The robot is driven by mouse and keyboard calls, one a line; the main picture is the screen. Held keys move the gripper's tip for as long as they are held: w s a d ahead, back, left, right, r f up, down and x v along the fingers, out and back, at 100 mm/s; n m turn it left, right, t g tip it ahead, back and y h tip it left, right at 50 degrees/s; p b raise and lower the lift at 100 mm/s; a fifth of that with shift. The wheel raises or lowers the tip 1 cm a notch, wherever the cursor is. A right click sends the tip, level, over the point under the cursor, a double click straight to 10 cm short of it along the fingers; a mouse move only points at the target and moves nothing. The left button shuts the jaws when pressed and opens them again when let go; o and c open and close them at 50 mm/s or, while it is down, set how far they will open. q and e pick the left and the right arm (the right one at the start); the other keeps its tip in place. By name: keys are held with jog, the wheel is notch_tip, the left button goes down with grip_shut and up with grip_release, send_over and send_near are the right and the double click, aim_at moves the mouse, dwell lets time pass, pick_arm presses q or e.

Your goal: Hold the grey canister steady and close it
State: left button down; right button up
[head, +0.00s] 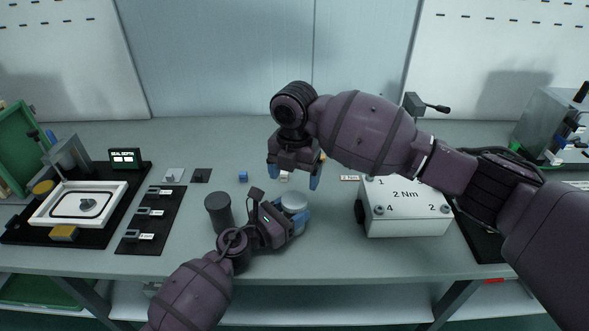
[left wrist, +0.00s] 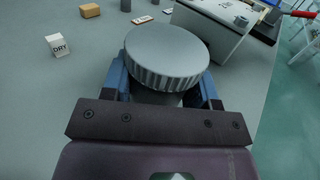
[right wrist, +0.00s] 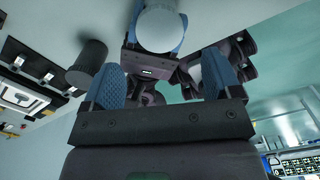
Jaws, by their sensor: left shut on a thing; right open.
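The grey canister (head: 294,201) stands upright near the table's front, with a round ribbed lid (left wrist: 168,55) sitting on top. I cannot tell how tightly the lid is seated. My left gripper (head: 290,218) is shut on the canister's body below the lid, with a blue finger on each side. Most of the body is hidden by the fingers and the lid. My right gripper (head: 293,178) is open and empty, pointing down above the table, behind and above the canister. In the right wrist view the lid's pale top (right wrist: 158,27) shows beyond my open fingers.
A dark cylinder (head: 218,213) stands just left of the canister. A white box marked 2 Nm (head: 405,213) stands to the right. A black board with a white frame (head: 45,212) and a dark plate (head: 150,222) lie left. Small blocks, one blue (head: 243,176), lie behind.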

aim_at(294, 200)
jog(key=shift+f, duration=3.45)
jog(key=c, duration=0.9)
jog(key=m, duration=1.3)
jog(key=o, duration=1)
